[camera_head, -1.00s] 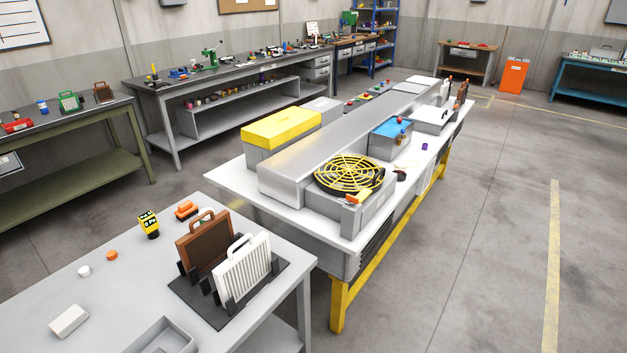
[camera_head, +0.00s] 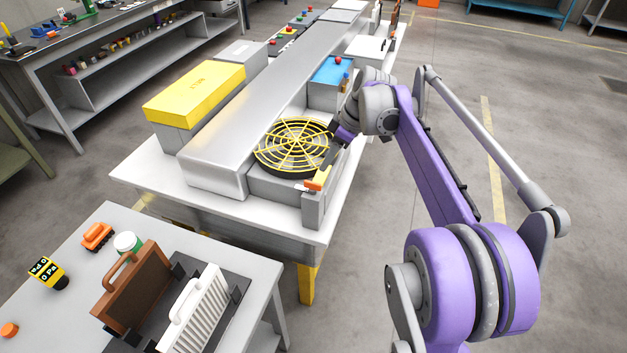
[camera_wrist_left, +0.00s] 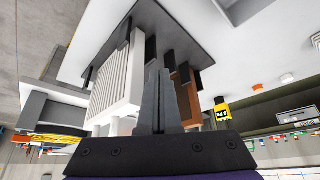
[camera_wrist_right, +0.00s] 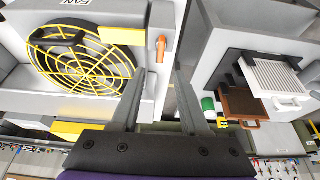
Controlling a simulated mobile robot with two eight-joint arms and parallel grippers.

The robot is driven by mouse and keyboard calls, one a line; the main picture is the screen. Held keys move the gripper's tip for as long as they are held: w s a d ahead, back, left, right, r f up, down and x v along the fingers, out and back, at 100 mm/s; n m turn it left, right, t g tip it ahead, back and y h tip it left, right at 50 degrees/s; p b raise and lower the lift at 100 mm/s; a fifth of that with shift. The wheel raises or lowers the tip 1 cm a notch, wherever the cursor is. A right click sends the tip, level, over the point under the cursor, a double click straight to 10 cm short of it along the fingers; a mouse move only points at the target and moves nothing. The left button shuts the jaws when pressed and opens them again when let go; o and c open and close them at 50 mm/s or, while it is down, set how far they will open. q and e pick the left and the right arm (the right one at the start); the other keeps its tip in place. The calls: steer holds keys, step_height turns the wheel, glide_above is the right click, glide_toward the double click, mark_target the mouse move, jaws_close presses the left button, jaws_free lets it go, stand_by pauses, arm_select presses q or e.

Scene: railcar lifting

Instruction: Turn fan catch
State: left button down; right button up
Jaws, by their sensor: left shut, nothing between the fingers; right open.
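The round fan (camera_head: 296,146) has a yellow wire grille and sits at the near end of the long grey unit. Beside it is the small orange fan catch (camera_head: 313,185), with a yellow tab close by; the catch also shows in the right wrist view (camera_wrist_right: 161,47). My right gripper (camera_head: 325,171) reaches down over the fan's right edge, close to the catch. Its fingers (camera_wrist_right: 158,82) are apart and empty, with the catch beyond the tips. I cannot tell whether they touch it. My left gripper (camera_wrist_left: 160,76) is shut and empty, and outside the head view.
The near table (camera_head: 220,218) holds a brown filter (camera_head: 133,290) and a white ribbed filter (camera_head: 200,308) in a black rack, plus a yellow gauge (camera_head: 47,271). A yellow box (camera_head: 194,92) and a blue-topped box (camera_head: 331,70) flank the grey unit. Floor is clear at right.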

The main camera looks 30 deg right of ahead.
mark_target(314, 182)
steer(key=x, duration=1)
steer(key=shift+s+a+f, duration=0.1)
steer(key=shift+s+f, duration=0.05)
steer(key=shift+f, duration=0.05)
jaws_close()
